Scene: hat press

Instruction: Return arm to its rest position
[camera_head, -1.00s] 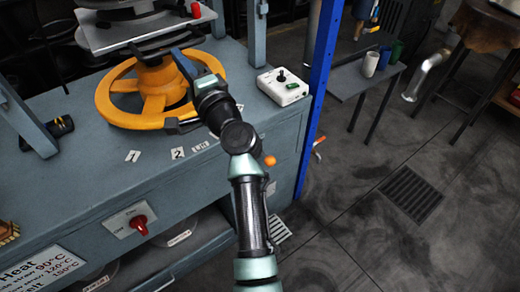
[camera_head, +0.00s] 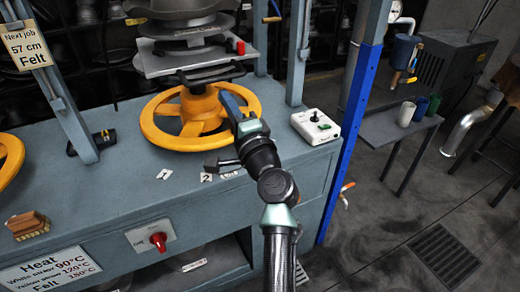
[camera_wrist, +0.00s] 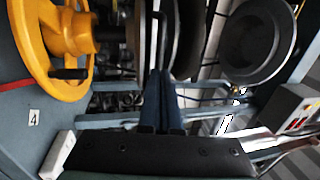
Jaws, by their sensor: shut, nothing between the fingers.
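My arm reaches up from the bottom of the head view, and my gripper (camera_head: 225,95) is above the bench by the right side of the yellow handwheel (camera_head: 172,142) of the press. In the wrist view, the two blue fingers of my gripper (camera_wrist: 161,73) lie side by side, shut and empty. The handwheel shows at the upper left of the wrist view (camera_wrist: 30,15). The fingers overlap the wheel's right rim in the head view; I cannot tell whether they touch it.
A white control box (camera_head: 316,127) stands right of my arm at the bench corner, beside a blue post (camera_head: 352,135). A press plate (camera_head: 185,62) hangs above the wheel. Open floor lies right.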

